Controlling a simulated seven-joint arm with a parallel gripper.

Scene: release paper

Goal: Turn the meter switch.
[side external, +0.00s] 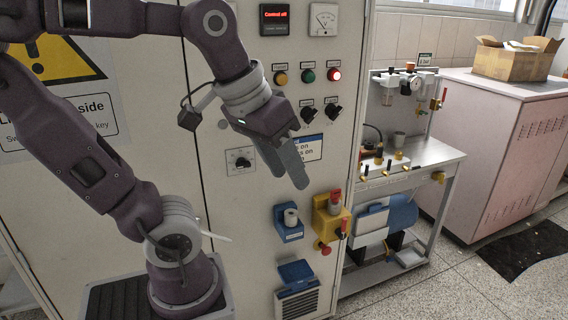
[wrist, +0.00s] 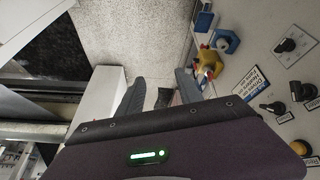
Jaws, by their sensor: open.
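The grey control cabinet carries a larger black rotary knob (side external: 241,161) on a square white scale plate. Two smaller black rotary switches (side external: 307,114) (side external: 333,111) sit under a row of lamps, below an analog meter (side external: 323,19). Which one is the meter switch cannot be read from the labels. The wrist view shows the large knob (wrist: 289,44) and the small switches (wrist: 272,107) at the right. My gripper (side external: 286,180) is open and empty in front of the cabinet, fingers angled downward. It is to the right of the large knob, below the small switches. It appears apart from all of them.
Below my gripper, a blue socket (side external: 289,223) and a yellow box with red handles (side external: 328,222) stick out from the cabinet. A blue and white label (side external: 310,148) is partly behind the fingers. A metal bench (side external: 435,152) with valves stands right. Floor beyond is open.

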